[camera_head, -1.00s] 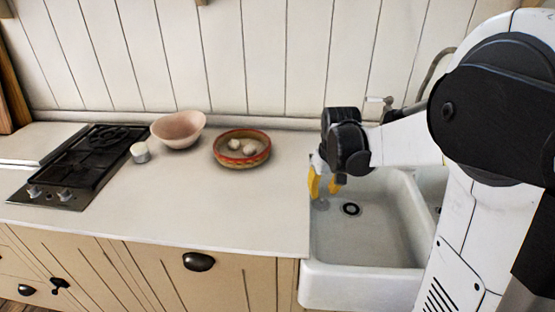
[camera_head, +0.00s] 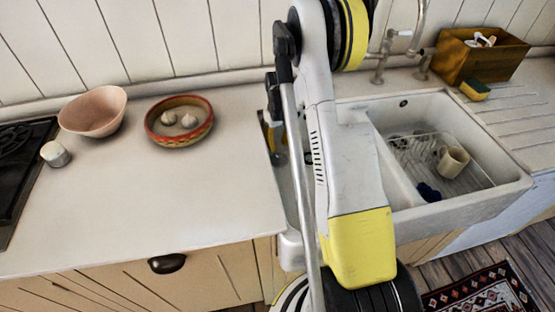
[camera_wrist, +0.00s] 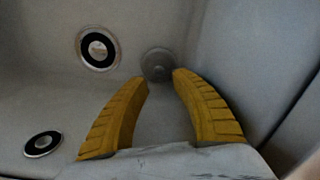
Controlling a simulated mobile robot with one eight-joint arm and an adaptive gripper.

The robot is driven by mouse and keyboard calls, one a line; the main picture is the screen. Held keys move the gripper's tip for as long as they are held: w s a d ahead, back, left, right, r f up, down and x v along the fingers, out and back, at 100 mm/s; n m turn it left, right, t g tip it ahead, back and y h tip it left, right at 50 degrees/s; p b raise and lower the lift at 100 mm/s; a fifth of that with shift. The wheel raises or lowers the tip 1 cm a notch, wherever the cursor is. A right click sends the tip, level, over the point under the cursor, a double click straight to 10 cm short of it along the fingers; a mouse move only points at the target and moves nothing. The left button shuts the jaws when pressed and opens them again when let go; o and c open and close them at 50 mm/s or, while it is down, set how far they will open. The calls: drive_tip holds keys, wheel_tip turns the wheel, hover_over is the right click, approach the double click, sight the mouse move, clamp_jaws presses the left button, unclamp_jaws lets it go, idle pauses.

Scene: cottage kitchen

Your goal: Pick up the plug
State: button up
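The plug (camera_wrist: 157,64) shows in the wrist view as a grey round disc with a small raised middle, lying on the pale inner surface of the sink. My gripper (camera_wrist: 161,77) has two yellow ribbed fingers, held apart with nothing between them. The plug is just beyond the fingertips, roughly centred on the gap; I cannot tell the exact distance. In the head view my arm covers most of the left basin, and only a bit of a yellow finger shows at its left edge.
Two dark-centred metal rings show in the wrist view, one upper left (camera_wrist: 98,48) and one lower left (camera_wrist: 43,144). The white sink (camera_head: 510,188) has a rack and mug (camera_head: 453,162) in its right basin. A patterned bowl (camera_head: 160,142) and pink bowl (camera_head: 92,112) stand on the counter.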

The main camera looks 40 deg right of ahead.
sight(279, 154)
wheel_tip(279, 154, down, 7)
drive_tip(key=b, duration=0.3)
drive_tip(key=shift+d+f, duration=0.15)
clamp_jaws()
